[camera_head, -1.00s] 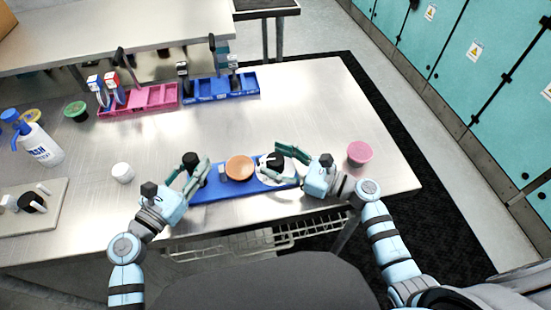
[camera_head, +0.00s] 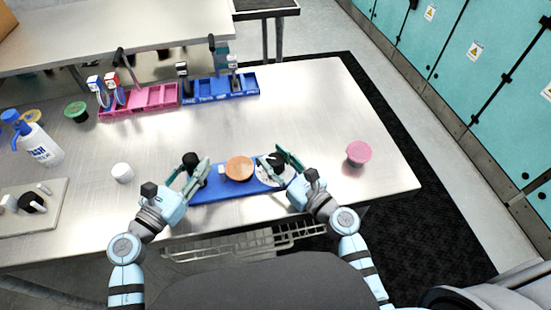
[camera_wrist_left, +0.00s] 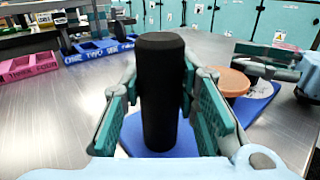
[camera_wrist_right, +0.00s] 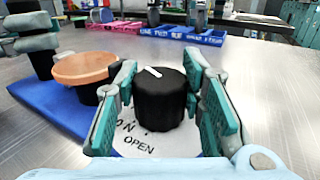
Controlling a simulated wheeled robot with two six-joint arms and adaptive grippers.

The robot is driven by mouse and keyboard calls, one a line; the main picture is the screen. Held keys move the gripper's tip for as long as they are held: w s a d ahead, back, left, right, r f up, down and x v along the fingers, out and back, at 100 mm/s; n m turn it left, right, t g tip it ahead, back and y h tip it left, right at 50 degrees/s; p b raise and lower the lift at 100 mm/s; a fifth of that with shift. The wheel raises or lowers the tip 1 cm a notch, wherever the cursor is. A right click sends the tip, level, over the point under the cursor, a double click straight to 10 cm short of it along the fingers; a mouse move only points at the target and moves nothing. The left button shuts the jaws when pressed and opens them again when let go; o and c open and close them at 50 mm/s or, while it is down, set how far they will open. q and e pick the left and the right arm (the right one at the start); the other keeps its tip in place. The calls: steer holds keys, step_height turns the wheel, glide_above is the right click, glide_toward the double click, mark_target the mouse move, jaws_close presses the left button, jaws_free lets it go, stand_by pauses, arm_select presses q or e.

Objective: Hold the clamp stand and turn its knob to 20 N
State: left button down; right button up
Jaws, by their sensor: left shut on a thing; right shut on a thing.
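The clamp stand has a blue base (camera_head: 215,193) on the steel table, with a black post (camera_wrist_left: 160,95) at its left end. An orange disc (camera_head: 239,168) sits in the middle. A black knob (camera_wrist_right: 160,98) with a white pointer line stands on a white dial (camera_wrist_right: 135,143) at the right end. The dial reads "OPEN" and a partly hidden mark ending in "N"; the mark the pointer meets is unclear. My left gripper (camera_head: 192,168) is shut on the post. My right gripper (camera_head: 280,165) is shut on the knob, its fingers on either side.
A pink disc-topped object (camera_head: 359,153) stands to the right. A white cylinder (camera_head: 122,172), a spray bottle (camera_head: 40,145) and a board with a black knob (camera_head: 22,220) are on the left. Pink (camera_head: 150,97) and blue (camera_head: 220,88) trays sit at the back.

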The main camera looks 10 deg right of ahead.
steer(key=shift+a+m+t+h, duration=0.1)
steer(key=shift+m+t+h, duration=0.2)
steer(key=shift+h, duration=0.1)
steer(key=o, duration=1.2)
